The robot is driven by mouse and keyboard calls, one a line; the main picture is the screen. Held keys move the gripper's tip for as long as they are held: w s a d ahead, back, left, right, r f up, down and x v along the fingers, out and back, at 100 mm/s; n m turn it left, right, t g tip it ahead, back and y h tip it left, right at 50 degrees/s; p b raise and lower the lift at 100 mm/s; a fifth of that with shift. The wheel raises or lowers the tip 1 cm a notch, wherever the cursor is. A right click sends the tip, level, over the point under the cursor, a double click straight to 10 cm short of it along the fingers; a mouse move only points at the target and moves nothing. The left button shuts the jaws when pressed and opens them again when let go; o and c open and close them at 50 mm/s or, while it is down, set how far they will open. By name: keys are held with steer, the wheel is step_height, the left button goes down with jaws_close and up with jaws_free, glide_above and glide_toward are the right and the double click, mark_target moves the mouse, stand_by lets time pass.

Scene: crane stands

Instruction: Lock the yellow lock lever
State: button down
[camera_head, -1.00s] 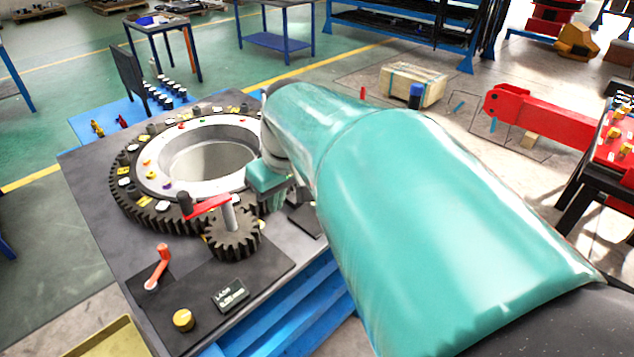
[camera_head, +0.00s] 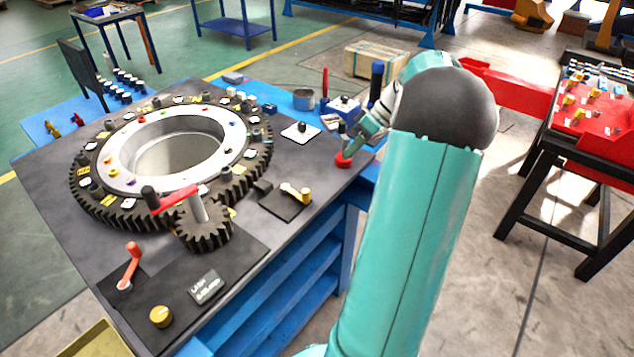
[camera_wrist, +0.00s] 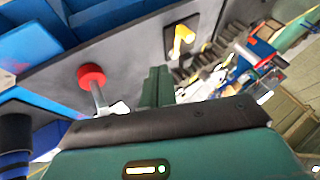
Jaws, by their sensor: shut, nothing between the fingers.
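The yellow lock lever (camera_head: 296,193) sits on a small dark plate (camera_head: 280,206) near the front right edge of the grey bench top in the head view. It also shows in the wrist view (camera_wrist: 183,40), upper right of centre, beyond the fingertips. My gripper (camera_wrist: 157,84) is shut and empty, apart from the lever. In the head view my gripper (camera_head: 364,138) is at the bench's right corner, right of and beyond the lever, partly hidden by my arm.
A red round knob (camera_head: 343,160) stands close to my gripper and shows on a rod in the wrist view (camera_wrist: 91,76). A large gear ring (camera_head: 95,200), a small gear (camera_head: 204,235) with a red crank and a red lever (camera_head: 130,265) lie left. Blue shelving (camera_head: 285,290) is below.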

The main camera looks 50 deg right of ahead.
stand_by(0.3)
steer(key=x, duration=0.9)
steer(key=a, duration=0.2)
steer(key=a+f, duration=0.1)
steer(key=a, duration=0.1)
steer(key=shift+w+a, duration=0.15)
steer(key=shift+a, duration=0.05)
steer(key=shift+r, duration=0.1)
steer(key=shift+a, duration=0.1)
